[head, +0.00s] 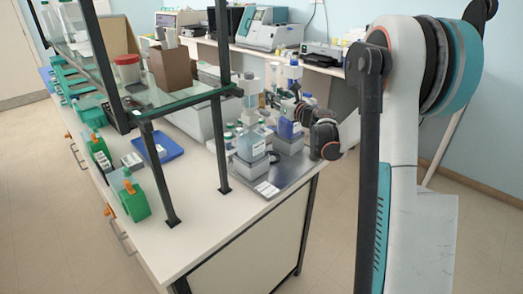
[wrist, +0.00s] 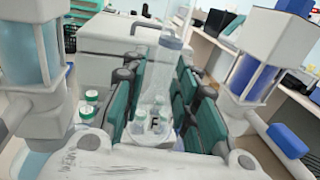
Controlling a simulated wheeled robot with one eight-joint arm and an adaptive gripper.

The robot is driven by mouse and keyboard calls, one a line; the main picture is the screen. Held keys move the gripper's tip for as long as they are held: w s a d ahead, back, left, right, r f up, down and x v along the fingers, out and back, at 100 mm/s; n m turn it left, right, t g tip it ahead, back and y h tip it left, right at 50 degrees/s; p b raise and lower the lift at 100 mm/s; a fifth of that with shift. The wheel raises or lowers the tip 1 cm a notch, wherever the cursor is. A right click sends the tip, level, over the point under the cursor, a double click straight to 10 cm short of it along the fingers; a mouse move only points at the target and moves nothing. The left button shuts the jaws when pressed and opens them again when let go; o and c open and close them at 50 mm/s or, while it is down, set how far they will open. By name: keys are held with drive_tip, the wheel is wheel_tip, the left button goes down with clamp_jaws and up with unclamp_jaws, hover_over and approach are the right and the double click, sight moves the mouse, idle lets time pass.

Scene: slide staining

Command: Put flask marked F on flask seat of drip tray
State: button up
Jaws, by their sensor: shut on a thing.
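The clear flask marked F (wrist: 157,126) stands between the fingers of my gripper (wrist: 158,112) in the wrist view. Its dark label letter faces the camera. The teal-and-dark fingers close on it from both sides. In the head view, my gripper is mostly hidden behind the stands and my wrist. The grey metal drip tray (head: 275,188) lies at the near right corner of the bench. Two dispensers stand at the tray, one with pale blue liquid (head: 251,144) and one with dark blue liquid (head: 290,129). I cannot make out the flask seat.
In the wrist view, the pale dispenser (wrist: 30,55) is close on the left and the dark blue one (wrist: 250,80) on the right. Green-capped vials (wrist: 90,105) stand left of my gripper. A glass shelf (head: 190,95) overhangs the bench; its front posts reach the bench top.

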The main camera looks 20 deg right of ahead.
drive_tip(key=shift+w+f+b, duration=0.15)
drive_tip(key=shift+f+b, duration=1.7)
drive_tip(key=shift+f, duration=3.15)
drive_tip(key=shift+w+f+b, duration=0.1)
drive_tip(key=shift+f+b, duration=1.75)
drive_tip(key=shift+f, duration=3.1)
drive_tip(key=shift+f, duration=0.25)
drive_tip(key=o, duration=1.1)
drive_tip(key=shift+r, duration=0.25)
drive_tip(key=s+p, duration=0.1)
drive_tip(key=s, duration=0.3)
drive_tip(key=s+d+p, duration=0.1)
drive_tip(key=s, duration=0.3)
drive_tip(key=s+p, duration=0.1)
drive_tip(key=s, duration=0.3)
drive_tip(key=shift+d+p, duration=0.3)
drive_tip(key=shift+d, duration=0.05)
drive_tip(key=shift+w, duration=0.1)
